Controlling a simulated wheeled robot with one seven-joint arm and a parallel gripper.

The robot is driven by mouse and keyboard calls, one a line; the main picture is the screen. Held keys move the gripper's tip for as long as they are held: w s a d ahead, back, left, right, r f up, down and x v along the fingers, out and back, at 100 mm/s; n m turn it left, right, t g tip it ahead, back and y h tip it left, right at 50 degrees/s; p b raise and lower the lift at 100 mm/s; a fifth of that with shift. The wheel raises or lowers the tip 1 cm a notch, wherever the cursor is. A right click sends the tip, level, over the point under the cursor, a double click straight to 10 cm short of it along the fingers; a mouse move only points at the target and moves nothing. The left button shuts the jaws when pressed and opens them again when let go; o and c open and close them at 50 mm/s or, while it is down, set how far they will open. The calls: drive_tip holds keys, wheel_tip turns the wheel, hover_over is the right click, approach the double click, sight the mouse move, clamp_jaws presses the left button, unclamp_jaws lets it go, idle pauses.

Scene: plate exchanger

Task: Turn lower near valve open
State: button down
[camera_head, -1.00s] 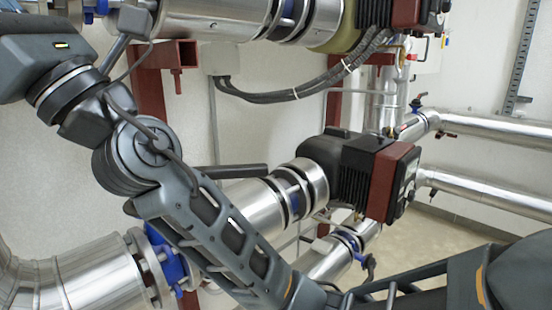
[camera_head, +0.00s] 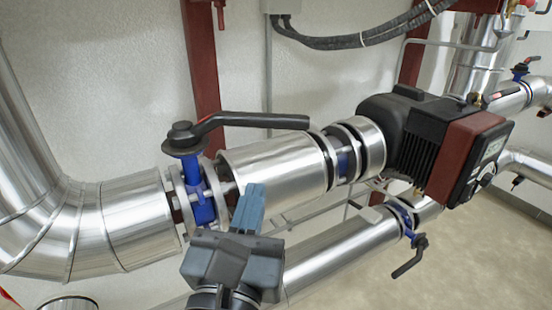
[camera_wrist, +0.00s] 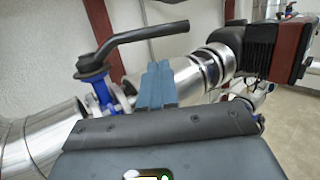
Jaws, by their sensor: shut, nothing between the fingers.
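A blue butterfly valve (camera_head: 200,197) with a black lever handle (camera_head: 255,121) sits on the nearer lower pipe. The lever points right, roughly along the pipe, with a slight upward bend near its pivot. In the wrist view the lever (camera_wrist: 148,34) and the blue valve body (camera_wrist: 103,92) stand left of and beyond the fingers. My gripper (camera_head: 249,207) is shut and empty, in front of the pipe, below the lever and right of the valve body. The fingers also show in the wrist view (camera_wrist: 157,84). They appear apart from the lever.
A black and red pump (camera_head: 440,145) stands to the right on the same pipe. A second, lower pipe (camera_head: 345,252) has a smaller blue valve with a black handle (camera_head: 410,257). A large pipe elbow (camera_head: 50,220) fills the left. A red post (camera_head: 200,75) stands behind.

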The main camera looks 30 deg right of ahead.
sight(273, 126)
drive_tip(key=p+x, duration=0.2)
drive_tip(key=x, duration=1.1)
drive_tip(key=shift+w+d+r, duration=0.1)
drive_tip(key=shift+w, duration=0.1)
drive_tip(key=shift+w, duration=0.1)
